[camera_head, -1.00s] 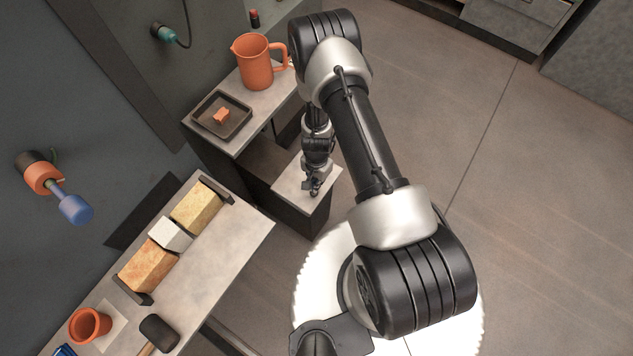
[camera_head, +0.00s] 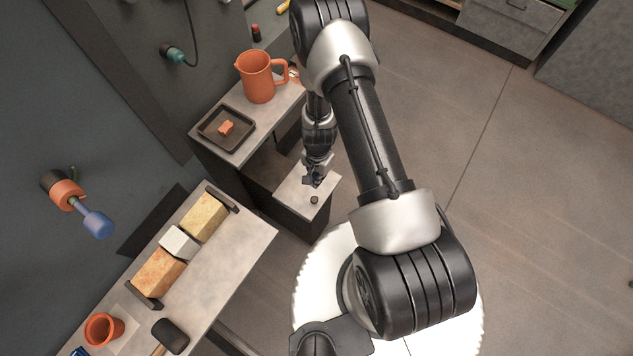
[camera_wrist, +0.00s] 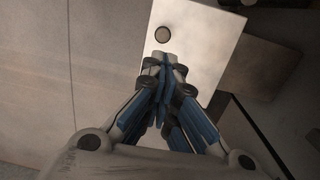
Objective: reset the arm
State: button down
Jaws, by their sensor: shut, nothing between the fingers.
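My gripper (camera_head: 315,180) hangs from my arm over a small low grey shelf top (camera_head: 294,194) in the head view. In the wrist view my gripper (camera_wrist: 166,62) has its fingers together with nothing between them. A small dark round piece (camera_head: 314,200) lies on that top, just in front of the fingertips and apart from them. It also shows in the wrist view as a brownish disc (camera_wrist: 162,34) beyond the fingertips.
An orange pitcher (camera_head: 257,78) and a dark tray (camera_head: 204,130) with an orange piece (camera_head: 226,128) stand on the higher counter behind. A bench (camera_head: 231,262) at lower left holds several blocks, an orange cup (camera_head: 103,329) and a mallet (camera_head: 170,336). Open floor lies right.

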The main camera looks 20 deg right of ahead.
notch_tip(320, 180, up, 5)
jog(key=shift+d+p, duration=0.15)
jog(key=shift+p, duration=0.35)
jog(key=w+a+r+n+t+b, duration=0.1)
jog(key=w+r+n, duration=0.1)
jog(key=r, duration=1.1)
jog(key=w+a+r+n+t+b, duration=0.1)
jog(key=r+n, duration=0.2)
jog(key=r, duration=1)
jog(key=s+r+n+t+b, duration=0.2)
jog(key=s+r+n, duration=0.3)
jog(key=s+r, duration=1.1)
jog(key=shift+s+r+n+t, duration=0.35)
jog(key=shift+s+t, duration=0.35)
jog(key=shift+s, duration=0.9)
